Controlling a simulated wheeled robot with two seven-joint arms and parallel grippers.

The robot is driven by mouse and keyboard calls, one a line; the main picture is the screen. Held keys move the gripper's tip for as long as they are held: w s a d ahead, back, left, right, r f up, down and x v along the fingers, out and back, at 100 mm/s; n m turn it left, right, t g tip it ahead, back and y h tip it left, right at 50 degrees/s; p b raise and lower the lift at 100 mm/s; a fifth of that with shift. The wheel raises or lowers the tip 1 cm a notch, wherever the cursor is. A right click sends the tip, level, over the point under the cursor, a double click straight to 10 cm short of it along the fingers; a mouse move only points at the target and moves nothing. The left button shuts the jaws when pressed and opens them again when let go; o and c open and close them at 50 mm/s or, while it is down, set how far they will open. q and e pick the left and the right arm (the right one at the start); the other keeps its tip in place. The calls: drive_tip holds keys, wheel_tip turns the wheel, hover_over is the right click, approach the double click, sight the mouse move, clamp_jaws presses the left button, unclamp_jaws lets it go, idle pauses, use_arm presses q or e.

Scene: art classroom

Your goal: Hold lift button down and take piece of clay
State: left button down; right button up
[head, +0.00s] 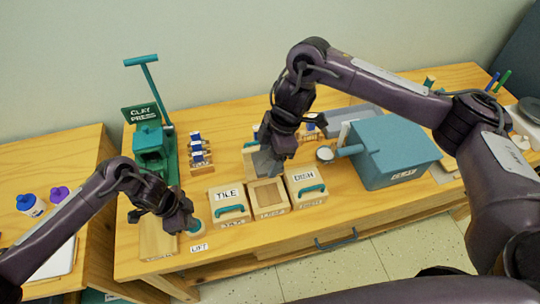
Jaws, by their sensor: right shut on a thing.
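The lift button (196,228) is a small teal disc near the table's front left, above a white LIFT label (199,248). My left gripper (188,226) is right at the button, pointing down and partly covering it. Contact and its jaw opening cannot be made out. My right gripper (266,158) points down behind the row of wooden boxes. It is shut on a grey piece, seemingly the clay (264,164), beside a pale wooden block. The fingertips are small and partly hidden by the hand.
Wooden boxes marked TILE (231,194) and DISH (305,174) flank an open-topped wooden box (269,210). A green clay press (150,142) stands at the back left. A large teal box (385,140) is to the right.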

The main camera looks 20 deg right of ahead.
sight(270, 159)
wheel_tip(270, 159, up, 11)
drive_tip(key=p, duration=1)
drive_tip(key=shift+f+p, duration=0.2)
drive_tip(key=shift+p, duration=0.1)
drive_tip(key=shift+w, duration=0.1)
